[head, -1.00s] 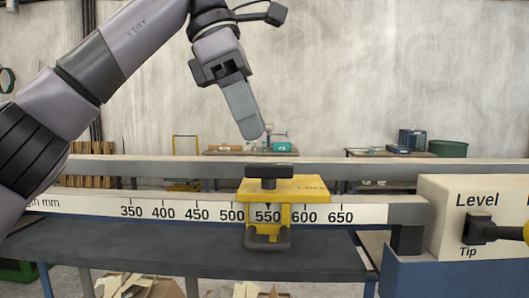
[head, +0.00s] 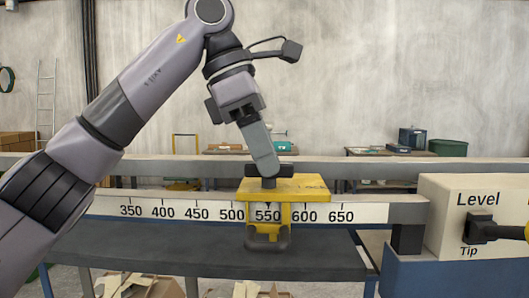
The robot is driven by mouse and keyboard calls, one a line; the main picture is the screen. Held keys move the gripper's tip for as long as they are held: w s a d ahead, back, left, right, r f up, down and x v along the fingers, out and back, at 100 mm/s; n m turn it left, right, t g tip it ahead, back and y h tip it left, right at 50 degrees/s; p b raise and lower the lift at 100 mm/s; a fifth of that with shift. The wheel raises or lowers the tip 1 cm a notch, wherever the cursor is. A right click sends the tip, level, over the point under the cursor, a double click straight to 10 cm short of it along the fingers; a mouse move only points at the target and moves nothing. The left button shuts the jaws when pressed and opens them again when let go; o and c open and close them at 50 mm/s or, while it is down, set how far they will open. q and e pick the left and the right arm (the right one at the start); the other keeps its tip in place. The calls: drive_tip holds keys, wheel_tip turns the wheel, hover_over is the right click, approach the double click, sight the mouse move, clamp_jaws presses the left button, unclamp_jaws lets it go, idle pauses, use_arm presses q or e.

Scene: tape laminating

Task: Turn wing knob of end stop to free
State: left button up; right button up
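The end stop (head: 310,188) is a yellow block on the rail, with its pointer near 550 on the scale. Its dark wing knob (head: 286,171) stands on top. My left gripper (head: 266,170) reaches down from the upper left, its fingertips at the knob and covering its middle. The fingers line up one behind the other, so I cannot tell their gap or whether they touch the knob. My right gripper is not in view.
The white scale (head: 180,209) runs along the rail above a dark table (head: 190,245). A beige box (head: 478,215) with a Level/Tip switch stands at the right. Cardboard pieces (head: 140,287) lie below. The space above the rail on the right is clear.

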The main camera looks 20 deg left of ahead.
use_arm(q)
clamp_jaws()
drive_tip(key=n+t, duration=0.1)
drive_tip(key=n, duration=0.1)
drive_tip(key=shift+n+y, duration=0.3)
drive_tip(key=shift+n, duration=0.1)
drive_tip(key=n+t, duration=0.1)
drive_tip(key=n, duration=0.2)
drive_tip(key=n+y, duration=0.1)
drive_tip(key=n, duration=0.2)
drive_tip(key=shift+s+d+t+y, duration=0.2)
drive_tip(key=shift+t+y, duration=0.1)
drive_tip(key=shift+t, duration=0.1)
drive_tip(key=n+y, duration=0.1)
drive_tip(key=n, duration=0.3)
drive_tip(key=shift+d+n+t+y, duration=0.1)
drive_tip(key=shift+n+t+y, duration=0.2)
drive_tip(key=shift+n+y, duration=0.1)
drive_tip(key=shift+d+n+y, duration=0.1)
drive_tip(key=shift+n+y, duration=0.7)
drive_tip(key=shift+n, duration=1.4)
drive_tip(key=o, duration=0.6)
unclamp_jaws()
